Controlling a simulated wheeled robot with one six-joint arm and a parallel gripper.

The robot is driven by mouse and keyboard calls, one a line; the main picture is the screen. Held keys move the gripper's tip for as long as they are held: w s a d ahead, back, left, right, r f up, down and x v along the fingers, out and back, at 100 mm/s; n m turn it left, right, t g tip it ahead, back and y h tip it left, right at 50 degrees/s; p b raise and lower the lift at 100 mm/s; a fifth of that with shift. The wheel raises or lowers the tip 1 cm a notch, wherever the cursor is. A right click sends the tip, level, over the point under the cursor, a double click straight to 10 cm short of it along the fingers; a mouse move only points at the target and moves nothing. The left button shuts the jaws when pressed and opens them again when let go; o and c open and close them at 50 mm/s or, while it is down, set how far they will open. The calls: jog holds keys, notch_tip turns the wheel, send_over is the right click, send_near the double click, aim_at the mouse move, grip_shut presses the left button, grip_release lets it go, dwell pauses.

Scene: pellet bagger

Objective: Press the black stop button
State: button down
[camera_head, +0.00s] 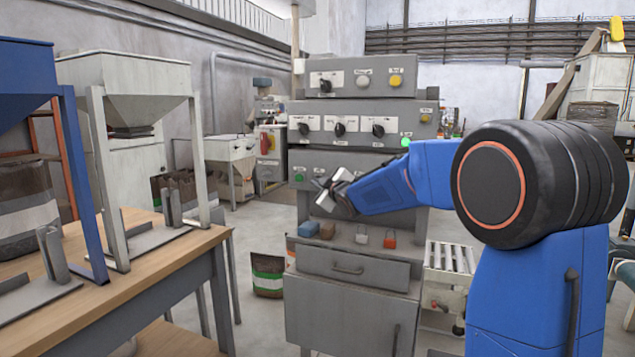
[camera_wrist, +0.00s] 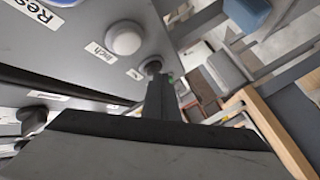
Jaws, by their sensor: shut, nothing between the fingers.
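The grey control cabinet (camera_head: 350,110) stands at the middle of the head view. My gripper (camera_head: 322,187) is in front of its lower panel, to the right of a green button (camera_head: 299,177). In the wrist view my gripper (camera_wrist: 160,85) is shut and empty. Its tip is close to a small dark round button (camera_wrist: 152,66) at the panel's edge. That button's label is too small to read, so I cannot tell if it is the stop button. Contact with it cannot be told. In the head view my gripper hides part of this panel.
A white button (camera_wrist: 123,38) labelled "Inch" is near my gripper, and a dark knob (camera_wrist: 32,118) is at left. Upper panels carry black knobs (camera_head: 340,129) and a yellow button (camera_head: 396,80). A red block (camera_head: 390,239) lies on the shelf below. A wooden table (camera_head: 150,262) stands at left.

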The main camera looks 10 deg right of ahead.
jog(key=shift+w+d, duration=0.1)
dwell(0.4)
jog(key=shift+s+a, duration=0.45)
jog(key=shift+s, duration=0.2)
jog(key=shift+s+a, duration=0.9)
jog(key=shift+s, duration=0.3)
jog(key=shift+s+a, duration=0.9)
jog(key=shift+s, duration=0.3)
jog(key=shift+s, duration=0.1)
